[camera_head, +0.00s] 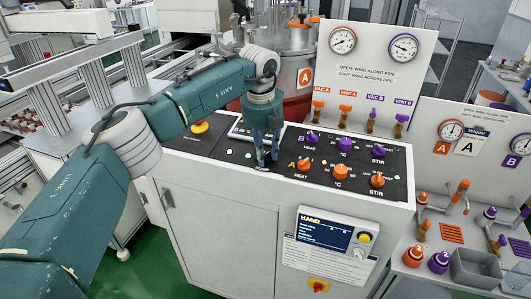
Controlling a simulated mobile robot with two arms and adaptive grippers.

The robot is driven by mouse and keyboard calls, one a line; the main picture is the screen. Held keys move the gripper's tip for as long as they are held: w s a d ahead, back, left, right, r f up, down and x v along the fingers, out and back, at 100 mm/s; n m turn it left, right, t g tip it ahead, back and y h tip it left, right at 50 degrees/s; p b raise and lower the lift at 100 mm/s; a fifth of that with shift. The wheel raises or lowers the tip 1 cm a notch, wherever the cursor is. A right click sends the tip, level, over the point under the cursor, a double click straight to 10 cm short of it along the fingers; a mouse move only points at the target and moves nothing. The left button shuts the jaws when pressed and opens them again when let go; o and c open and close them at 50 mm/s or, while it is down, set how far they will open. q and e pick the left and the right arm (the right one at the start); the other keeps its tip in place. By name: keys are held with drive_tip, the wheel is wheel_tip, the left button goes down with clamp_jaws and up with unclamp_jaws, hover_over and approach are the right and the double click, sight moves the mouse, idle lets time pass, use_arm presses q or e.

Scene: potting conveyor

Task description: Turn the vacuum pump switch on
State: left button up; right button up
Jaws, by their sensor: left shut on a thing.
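My left gripper (267,158) points down onto the black control panel (215,152) on top of the white cabinet. Its dark fingers are closed around a small control at the panel's front middle, left of the orange heat knob (304,164). This control is most likely the vacuum pump switch; the fingers hide it almost wholly, so its position cannot be read. A small lit white lamp (249,155) shows just left of the fingers. My right gripper is not in view.
Purple and orange knobs, such as the orange stir knob (377,180), stand close right of the gripper. A white gauge board (372,75) with orange and purple valves rises behind. A screen box (328,236) hangs in front.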

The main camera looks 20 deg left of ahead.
use_arm(q)
drive_tip(key=shift+w+r, duration=0.1)
drive_tip(key=shift+r, duration=0.15)
drive_tip(key=o, duration=1.2)
drive_tip(key=shift+c, duration=0.2)
drive_tip(key=shift+f, duration=0.1)
wheel_tip(320, 180, up, 12)
drive_tip(key=s, duration=0.2)
drive_tip(key=shift+a+f, duration=0.1)
drive_tip(key=shift+f, duration=0.05)
